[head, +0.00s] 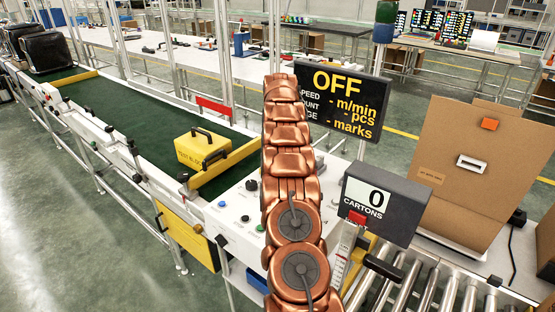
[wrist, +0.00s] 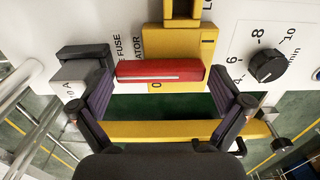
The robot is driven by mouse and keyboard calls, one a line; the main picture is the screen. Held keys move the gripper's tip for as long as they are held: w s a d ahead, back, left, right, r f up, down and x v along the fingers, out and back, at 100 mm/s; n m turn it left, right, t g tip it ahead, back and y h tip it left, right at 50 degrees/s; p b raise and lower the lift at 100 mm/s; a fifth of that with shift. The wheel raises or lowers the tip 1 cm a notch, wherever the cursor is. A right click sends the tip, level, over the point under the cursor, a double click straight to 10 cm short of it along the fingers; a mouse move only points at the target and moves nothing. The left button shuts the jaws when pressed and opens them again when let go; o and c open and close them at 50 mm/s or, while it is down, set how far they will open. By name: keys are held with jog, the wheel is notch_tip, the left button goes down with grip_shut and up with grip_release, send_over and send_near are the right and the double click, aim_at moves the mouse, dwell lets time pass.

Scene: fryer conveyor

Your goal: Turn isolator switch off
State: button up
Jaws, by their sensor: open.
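The isolator switch is in the wrist view, a red bar handle (wrist: 160,70) on a yellow plate (wrist: 190,40). The handle lies level across the picture. A "0" mark shows just below it and a short dash mark up and to its right; I cannot tell which mark it is set to. My gripper (wrist: 162,84) is open, with one dark finger near each end of the handle. Whether the fingers touch it is not clear. In the head view my copper arm stands in front, and neither the gripper nor the red handle can be made out.
In the wrist view a black numbered knob (wrist: 267,66) is to the right and a grey block (wrist: 85,64) to the left. In the head view are an "OFF" display (head: 342,100), a carton counter (head: 384,204), a yellow test block (head: 203,148) and a green conveyor belt (head: 130,115).

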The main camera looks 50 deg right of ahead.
jog(key=m, duration=0.2)
jog(key=s+m, duration=0.1)
jog(key=m, duration=0.1)
jog(key=shift+m, duration=0.4)
jog(key=m, duration=0.1)
jog(key=m+p, duration=0.1)
jog(key=m, duration=0.1)
jog(key=m+p, duration=0.1)
jog(key=shift+s+a+r+m, duration=0.1)
jog(key=shift+s+a+m, duration=0.15)
jog(key=shift+s+m, duration=0.15)
jog(key=shift+s+a+m+p, duration=0.15)
jog(key=shift+m+p, duration=0.85)
jog(key=shift+m, duration=0.2)
jog(key=shift+s+a+r+m+p, duration=0.1)
jog(key=shift+m+p, duration=0.5)
jog(key=shift+a+r+m+p, duration=0.1)
jog(key=shift+m+p, duration=0.5)
jog(key=m+p, duration=0.2)
jog(key=shift+a+p, duration=0.1)
jog(key=shift+p, duration=0.25)
jog(key=p, duration=0.1)
jog(key=m+p, duration=0.1)
jog(key=p, duration=0.1)
jog(key=shift+a+f+m, duration=0.2)
jog(key=shift+m, duration=0.1)
